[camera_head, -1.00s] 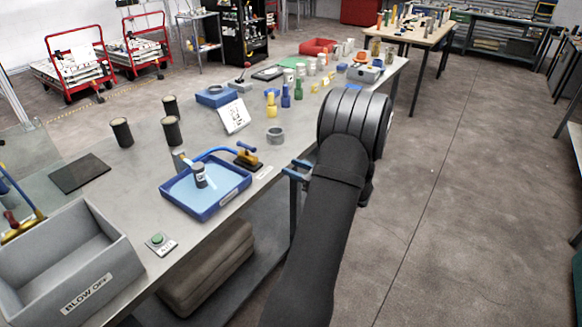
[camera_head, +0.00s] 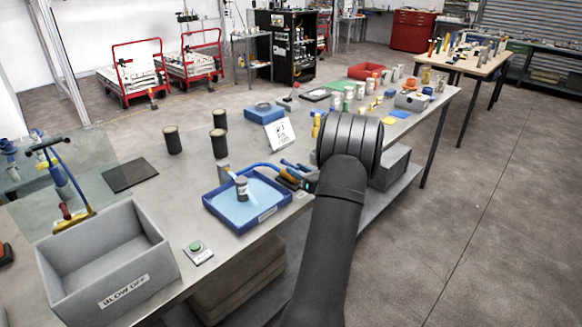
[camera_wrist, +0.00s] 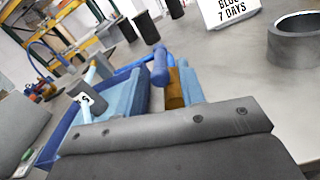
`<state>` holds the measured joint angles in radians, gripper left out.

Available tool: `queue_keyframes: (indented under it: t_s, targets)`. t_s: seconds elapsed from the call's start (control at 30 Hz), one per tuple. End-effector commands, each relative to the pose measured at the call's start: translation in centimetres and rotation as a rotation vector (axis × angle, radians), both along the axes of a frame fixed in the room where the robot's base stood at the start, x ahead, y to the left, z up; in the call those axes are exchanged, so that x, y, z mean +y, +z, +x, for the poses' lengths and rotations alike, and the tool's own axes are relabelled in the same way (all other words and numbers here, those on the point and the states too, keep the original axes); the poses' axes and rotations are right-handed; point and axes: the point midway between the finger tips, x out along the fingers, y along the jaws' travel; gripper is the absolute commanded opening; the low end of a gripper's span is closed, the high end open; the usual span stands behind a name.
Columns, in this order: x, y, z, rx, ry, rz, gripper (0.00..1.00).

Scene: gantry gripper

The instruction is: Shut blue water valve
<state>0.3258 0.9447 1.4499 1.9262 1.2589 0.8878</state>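The water valve (camera_head: 288,178) has a brass-coloured body and sits on the bench beside the blue tray (camera_head: 235,228). A blue hose or pipe (camera_head: 258,165) arches from the tray side to it. In the wrist view the brass body (camera_wrist: 174,90) shows with a blue handle-like part (camera_wrist: 160,66) standing up. My gripper (camera_head: 300,170) is at the valve, its blue fingers apart. In the wrist view my gripper (camera_wrist: 160,90) has the brass and blue parts between or just beyond its fingers; contact cannot be told. The valve is partly hidden by my gripper.
A dark container with a label (camera_head: 242,188) stands in the tray. A grey BLOW OFF bin (camera_head: 108,262) and green button (camera_head: 197,248) are at left. A white sign (camera_head: 282,134) and several dark cylinders stand behind. A grey ring (camera_wrist: 294,40) lies right of my gripper.

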Motion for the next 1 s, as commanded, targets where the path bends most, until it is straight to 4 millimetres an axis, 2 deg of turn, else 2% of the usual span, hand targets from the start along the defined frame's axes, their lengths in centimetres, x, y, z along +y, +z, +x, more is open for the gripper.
queue_keyframes:
  t_s: [0.2, 0.6, 0.8, 1.0]
  targets:
    - [2.0, 0.0, 2.0, -0.001, 0.000, -0.001, 0.36]
    - [2.5, 0.0, 2.5, -0.001, -0.001, -0.001, 0.36]
    - [2.5, 0.0, 2.5, -0.001, -0.001, -0.001, 0.00]
    - [2.6, 0.1, 2.5, -0.001, -0.028, 0.001, 0.00]
